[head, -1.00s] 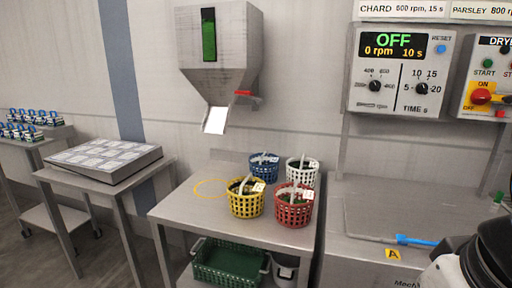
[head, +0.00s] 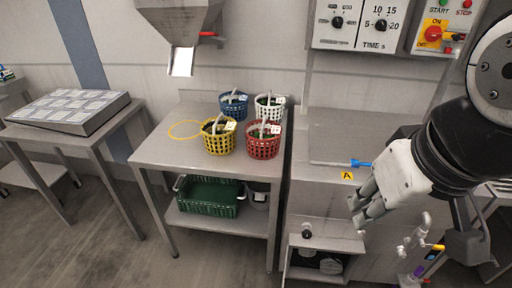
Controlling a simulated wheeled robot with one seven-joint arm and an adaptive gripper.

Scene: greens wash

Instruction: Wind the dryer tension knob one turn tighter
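A small round black knob (head: 307,231) shows on the pale lower front of the dryer cabinet (head: 322,180), above a dark opening. It may be the tension knob; no readable label marks it. Nothing is visibly held.
A steel table (head: 160,150) holds yellow, blue, white and red baskets, with a green crate (head: 208,197) on its shelf. A blue-handled latch (head: 361,163) and yellow A tag (head: 347,176) are by the cabinet's top edge. White pipe fittings (head: 414,238) stand at lower right. Floor is clear at lower left.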

